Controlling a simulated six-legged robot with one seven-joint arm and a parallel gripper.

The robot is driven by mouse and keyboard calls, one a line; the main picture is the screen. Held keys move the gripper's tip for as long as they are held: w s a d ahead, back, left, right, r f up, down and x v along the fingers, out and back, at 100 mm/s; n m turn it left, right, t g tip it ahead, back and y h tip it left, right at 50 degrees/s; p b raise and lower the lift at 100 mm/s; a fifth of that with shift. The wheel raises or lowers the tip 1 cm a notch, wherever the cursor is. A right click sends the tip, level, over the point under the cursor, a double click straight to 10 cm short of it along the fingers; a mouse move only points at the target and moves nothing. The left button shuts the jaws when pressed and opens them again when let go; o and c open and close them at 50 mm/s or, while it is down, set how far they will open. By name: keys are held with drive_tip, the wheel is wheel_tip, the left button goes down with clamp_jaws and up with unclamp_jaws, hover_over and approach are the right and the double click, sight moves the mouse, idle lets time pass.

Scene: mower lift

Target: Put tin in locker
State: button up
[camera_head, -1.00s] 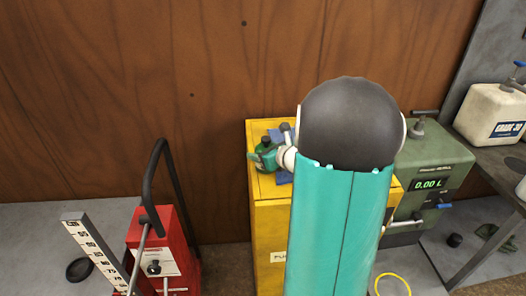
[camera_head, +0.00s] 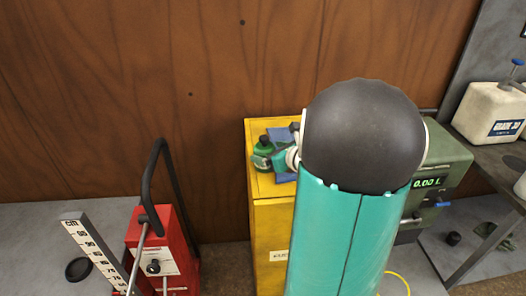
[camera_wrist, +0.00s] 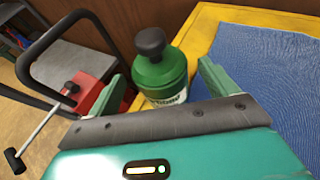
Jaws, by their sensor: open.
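The tin (camera_head: 262,154) is a small green container with a dark cap and a pale label. It stands upright on top of the yellow locker (camera_head: 270,222), near its left edge. My gripper (camera_head: 282,158) is just to its right in the head view. In the wrist view the tin (camera_wrist: 162,78) shows between and beyond the two green fingers of my gripper (camera_wrist: 165,68). The fingers are open and hold nothing. Part of the locker's top and front is hidden behind my arm in the head view.
A blue cloth (camera_wrist: 270,75) lies on the locker top right of the tin. A red machine (camera_head: 155,255) with a black handle stands left. A green dispenser (camera_head: 440,170) and a white jug (camera_head: 490,112) are right. A wooden wall is close behind.

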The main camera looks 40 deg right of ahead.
drive_tip(key=v, duration=0.7)
drive_tip(key=a+r+n+g+y, duration=0.3)
drive_tip(key=a+n+g+y, duration=0.2)
drive_tip(key=a+n, duration=1.4)
drive_tip(key=s+a+r+n+g+h, duration=0.1)
drive_tip(key=s+a+n+g+h, duration=0.2)
drive_tip(key=s+a+n, duration=0.6)
drive_tip(key=a+n, duration=0.3)
drive_tip(key=n, duration=0.2)
drive_tip(key=shift+a+r+n+h, duration=0.25)
drive_tip(key=shift+r+n+h, duration=0.15)
drive_tip(key=shift+o, duration=0.2)
drive_tip(key=shift+s+r+n+h, duration=0.15)
drive_tip(key=shift+n+h, duration=0.1)
drive_tip(key=shift+n, duration=0.3)
drive_tip(key=shift+s+r+n+h, duration=0.15)
drive_tip(key=shift+r+n+h, duration=0.1)
drive_tip(key=shift+n, duration=0.3)
